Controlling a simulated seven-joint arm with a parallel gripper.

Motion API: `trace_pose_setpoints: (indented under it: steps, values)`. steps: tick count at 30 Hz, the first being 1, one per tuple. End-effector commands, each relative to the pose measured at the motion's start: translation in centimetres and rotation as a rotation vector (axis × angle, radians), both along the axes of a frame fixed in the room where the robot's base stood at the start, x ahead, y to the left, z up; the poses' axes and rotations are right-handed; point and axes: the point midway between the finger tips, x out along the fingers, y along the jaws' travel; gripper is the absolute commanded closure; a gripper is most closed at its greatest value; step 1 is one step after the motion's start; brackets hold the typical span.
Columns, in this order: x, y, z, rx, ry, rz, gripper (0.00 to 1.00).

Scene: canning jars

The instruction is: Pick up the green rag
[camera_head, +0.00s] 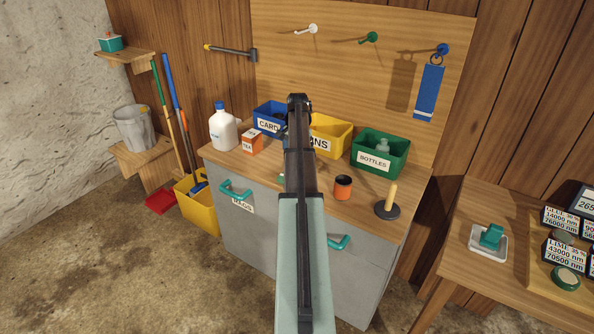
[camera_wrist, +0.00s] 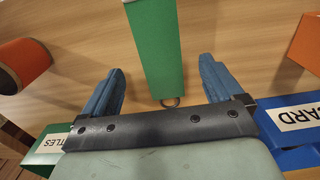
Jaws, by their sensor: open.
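The green rag (camera_wrist: 157,50) lies on the wooden cabinet top in the wrist view. It is a long flat strip with a metal ring at its near end and a trace of white at its far end. In the head view only a small green patch of it (camera_head: 281,178) shows left of my arm. My gripper (camera_wrist: 162,68) is open, with one blue finger on each side of the rag in the picture. Its height above the rag is hard to tell. In the head view my arm hides the gripper and most of the rag.
An orange-and-black can (camera_head: 343,187) and a plunger-like tool (camera_head: 387,207) stand right of my arm. Blue (camera_head: 268,107), yellow (camera_head: 336,121) and green (camera_head: 393,143) bins line the back. A white jug (camera_head: 222,132) and orange tea box (camera_head: 251,143) stand left. A blue rag (camera_head: 429,90) hangs.

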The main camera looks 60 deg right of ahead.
Motion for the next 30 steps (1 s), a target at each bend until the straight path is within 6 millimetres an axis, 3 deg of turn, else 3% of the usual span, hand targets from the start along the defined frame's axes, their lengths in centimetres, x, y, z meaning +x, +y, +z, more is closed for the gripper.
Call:
trace_pose_setpoints:
  steps: [8, 19, 27, 30]
  values:
    - [0.0, 0.1, -1.2, 0.001, 0.001, 0.0, 0.06]
    - [0.0, 0.5, -5.4, 0.0, 0.0, 0.0, 0.06]
    - [0.0, 0.5, -5.7, 0.0, 0.0, 0.0, 0.06]
    - [0.0, 0.5, -5.7, 0.0, 0.0, 0.0, 0.16]
